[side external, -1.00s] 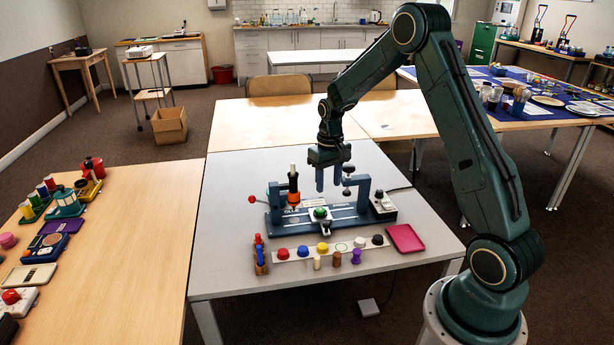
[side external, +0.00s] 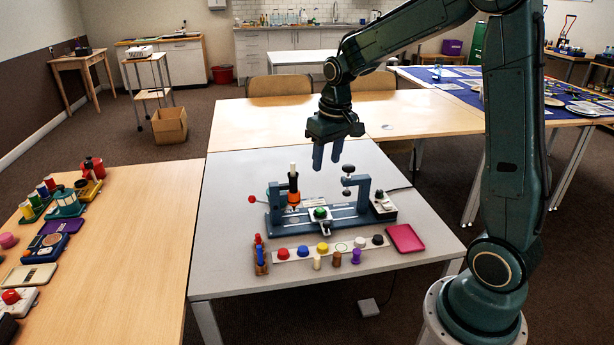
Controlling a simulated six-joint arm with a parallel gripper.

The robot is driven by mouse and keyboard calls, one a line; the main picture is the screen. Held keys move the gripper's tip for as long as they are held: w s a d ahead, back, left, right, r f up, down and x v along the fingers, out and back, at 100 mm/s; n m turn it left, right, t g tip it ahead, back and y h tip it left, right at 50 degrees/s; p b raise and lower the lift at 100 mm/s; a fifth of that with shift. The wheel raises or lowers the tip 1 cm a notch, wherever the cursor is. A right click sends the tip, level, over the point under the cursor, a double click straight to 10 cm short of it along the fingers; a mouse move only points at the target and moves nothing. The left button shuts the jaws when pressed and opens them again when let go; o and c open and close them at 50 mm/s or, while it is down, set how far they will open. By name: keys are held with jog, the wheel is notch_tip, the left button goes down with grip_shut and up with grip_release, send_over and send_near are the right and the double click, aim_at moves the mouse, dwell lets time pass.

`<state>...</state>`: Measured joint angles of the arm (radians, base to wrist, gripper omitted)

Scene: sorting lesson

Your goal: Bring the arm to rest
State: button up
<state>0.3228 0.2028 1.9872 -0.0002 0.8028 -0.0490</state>
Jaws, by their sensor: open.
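My gripper (side external: 327,160) is open and empty. It hangs in the air above the back of the grey table (side external: 226,255), fingers pointing down, over the blue glue press fixture (side external: 333,219). The fixture has an orange-and-black glue bottle (side external: 293,188) upright at its left and a clamp arm (side external: 360,188) at its right. A green piece (side external: 320,213) sits at the middle of the fixture. The fingers touch nothing that I can see.
A strip with several coloured round pieces (side external: 323,247) lies in front of the fixture, with small pegs (side external: 337,258) before it. A crimson tray (side external: 405,238) lies at the right. Left is a wooden table (side external: 130,240) with gadgets. The wooden tables behind are mostly clear.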

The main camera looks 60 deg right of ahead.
jog(key=s+a+r+n+t, duration=0.1)
jog(key=s+a+r, duration=0.2)
jog(key=s, duration=0.3)
jog(key=s+a+r+n+t, duration=0.1)
jog(key=s+a+r, duration=0.1)
jog(key=s+a, duration=0.3)
jog(key=s+a+r+n+t, duration=0.1)
jog(key=s+a+r, duration=0.2)
jog(key=s, duration=0.6)
jog(key=shift+s+a+r+t+y, duration=0.3)
jog(key=shift+a+r+t, duration=0.1)
jog(key=shift+a, duration=0.5)
jog(key=shift+w, duration=0.1)
